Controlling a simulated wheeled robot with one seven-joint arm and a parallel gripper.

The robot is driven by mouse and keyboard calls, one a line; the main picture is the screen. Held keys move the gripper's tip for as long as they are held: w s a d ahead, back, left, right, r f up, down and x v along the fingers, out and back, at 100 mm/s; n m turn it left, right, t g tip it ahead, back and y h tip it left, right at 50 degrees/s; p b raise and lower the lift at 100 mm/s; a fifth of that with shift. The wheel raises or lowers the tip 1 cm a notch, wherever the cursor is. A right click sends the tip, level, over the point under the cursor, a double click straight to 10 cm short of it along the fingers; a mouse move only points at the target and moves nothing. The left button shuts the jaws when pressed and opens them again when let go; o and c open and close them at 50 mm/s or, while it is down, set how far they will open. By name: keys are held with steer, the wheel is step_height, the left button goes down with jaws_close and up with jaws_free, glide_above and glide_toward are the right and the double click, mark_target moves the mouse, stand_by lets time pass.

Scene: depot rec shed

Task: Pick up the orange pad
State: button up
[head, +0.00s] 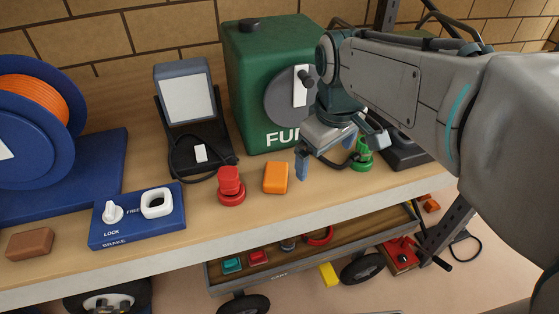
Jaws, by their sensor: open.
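The orange pad (276,178) is a small rounded block. It rests on the wooden workbench (330,193) in front of the green box marked "FU…", just right of a red round piece (231,187). My gripper (326,160) hangs to the right of the pad, with its jaws open and nothing seen between them. The nearer blue finger is close to the pad's right side, with a small gap in the picture. I cannot tell the gripper's exact height above the bench. The pad is fully in view.
The green box (250,70) stands behind, with a lamp (187,98) and its cable at left. A green piece (362,157) is right of my gripper. A blue brake panel (130,225), brown block (30,243) and blue reel (30,150) are further left. A cart (295,265) stands below.

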steer(key=w+a+f+n+g+b, duration=0.2)
steer(key=w+a+f+n+b, duration=0.15)
steer(key=w+a+n, duration=0.55)
steer(key=b, duration=0.2)
glide_above(276, 174)
steer(key=shift+n, duration=0.3)
steer(key=f, duration=0.8)
steer(key=shift+w+d, duration=0.2)
steer(key=shift+w, duration=0.1)
steer(key=shift+s+a+f+p, duration=0.1)
steer(key=shift+f+p, duration=0.1)
steer(key=shift+f, duration=1.1)
steer(key=shift+a+f+p, duration=0.1)
steer(key=shift+f+p, duration=0.05)
steer(key=shift+f, duration=1.15)
steer(key=c, duration=1)
steer(key=shift+r, duration=0.1)
steer(key=shift+s+r, duration=0.15)
steer(key=shift+r, duration=0.1)
steer(key=r, duration=0.4)
steer(key=s+r, duration=0.1)
steer(key=r, duration=0.1)
steer(key=shift+d+r+b, duration=0.15)
steer(key=shift+b, duration=0.15)
steer(key=s+d+b, duration=0.1)
steer(key=s+d, duration=0.1)
steer(key=s, duration=0.7)
steer(key=s+d+b, duration=0.1)
steer(key=s+d, duration=0.2)
steer(key=s, duration=0.6)
